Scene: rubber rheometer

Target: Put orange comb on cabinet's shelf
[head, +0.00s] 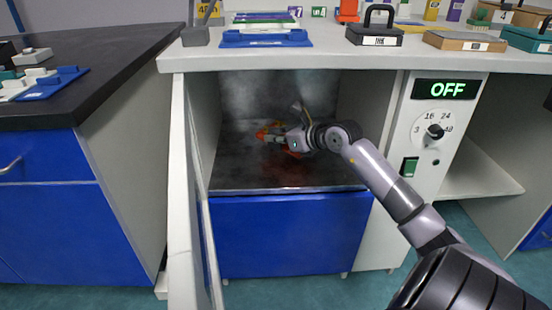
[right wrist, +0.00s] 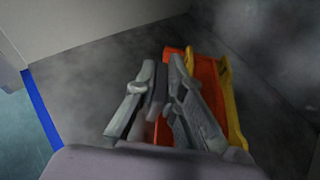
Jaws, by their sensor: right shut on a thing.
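The orange comb (head: 263,132) is inside the open cabinet, low over its dark grey shelf (head: 235,175), partly hidden by my right gripper (head: 275,138). In the right wrist view the comb (right wrist: 208,75) shows as an orange piece with a yellow part along its right side. My right gripper (right wrist: 168,88) is shut on it, with the fingers covering part of it. Whether the comb touches the shelf I cannot tell. My left gripper is not in view.
The cabinet's white door (head: 185,190) stands open at the left. A control panel with an OFF display (head: 446,90) is at the right. The counter (head: 330,60) above holds several boxes and a blue tray (head: 265,39). The shelf around the gripper looks clear.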

